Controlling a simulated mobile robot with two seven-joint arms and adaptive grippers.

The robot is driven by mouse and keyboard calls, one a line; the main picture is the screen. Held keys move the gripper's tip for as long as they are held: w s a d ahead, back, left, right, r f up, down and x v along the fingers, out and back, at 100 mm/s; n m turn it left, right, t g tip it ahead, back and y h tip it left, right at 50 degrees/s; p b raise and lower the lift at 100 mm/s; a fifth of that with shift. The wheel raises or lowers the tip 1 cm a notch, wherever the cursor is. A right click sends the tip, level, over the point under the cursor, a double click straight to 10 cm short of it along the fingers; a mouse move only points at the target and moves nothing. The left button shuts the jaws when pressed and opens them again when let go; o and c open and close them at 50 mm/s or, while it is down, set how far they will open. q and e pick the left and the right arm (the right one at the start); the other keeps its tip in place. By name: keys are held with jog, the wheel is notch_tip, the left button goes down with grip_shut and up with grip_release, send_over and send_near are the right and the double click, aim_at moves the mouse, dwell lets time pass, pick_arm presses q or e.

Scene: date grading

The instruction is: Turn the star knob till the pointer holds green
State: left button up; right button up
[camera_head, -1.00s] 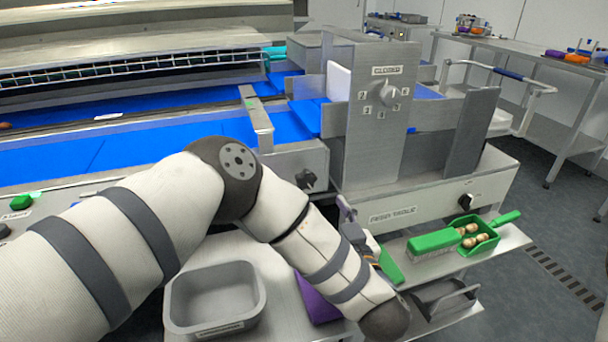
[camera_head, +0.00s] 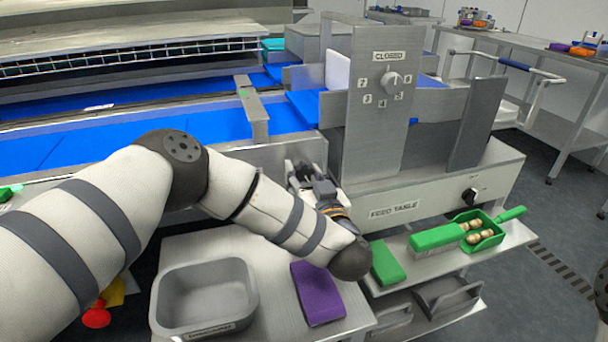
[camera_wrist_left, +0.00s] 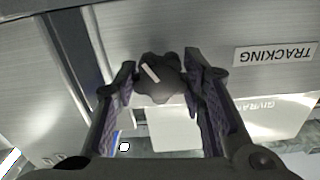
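The dark star knob (camera_wrist_left: 160,78) with a white line on its face sits on the steel front panel in the left wrist view, beside an upside-down TRACKING label (camera_wrist_left: 276,54). My left gripper (camera_wrist_left: 160,66) is open, with one finger on each side of the knob. Its fingertips are close to the knob; I cannot tell whether they touch it. In the head view my left gripper (camera_head: 303,174) is at the conveyor's end panel and hides the knob. A small green mark (camera_head: 246,91) shows on the steel bracket above the belt; no pointer can be made out. My right gripper is not in view.
A numbered dial (camera_head: 391,80) is on the upright gate panel to the right. A black knob (camera_head: 469,196) is on the feed table. Below are a grey tub (camera_head: 245,318), a purple block (camera_head: 318,293), a green block (camera_head: 386,263), a green brush (camera_head: 437,238) and a scoop (camera_head: 492,241).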

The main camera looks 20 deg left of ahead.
pick_arm(q)
jog(key=shift+d+r+m+p, duration=0.1)
jog(key=shift+r+m+p, duration=0.4)
jog(key=shift+m, duration=0.5)
jog(key=shift+f+m, duration=0.2)
jog(key=shift+m, duration=0.4)
jog(key=shift+f+m, duration=0.3)
jog(key=shift+m, duration=0.1)
jog(key=o, duration=1.2)
jog(key=shift+c, duration=0.2)
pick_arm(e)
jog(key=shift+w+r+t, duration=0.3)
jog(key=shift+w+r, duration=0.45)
pick_arm(q)
jog(key=v, duration=1.2)
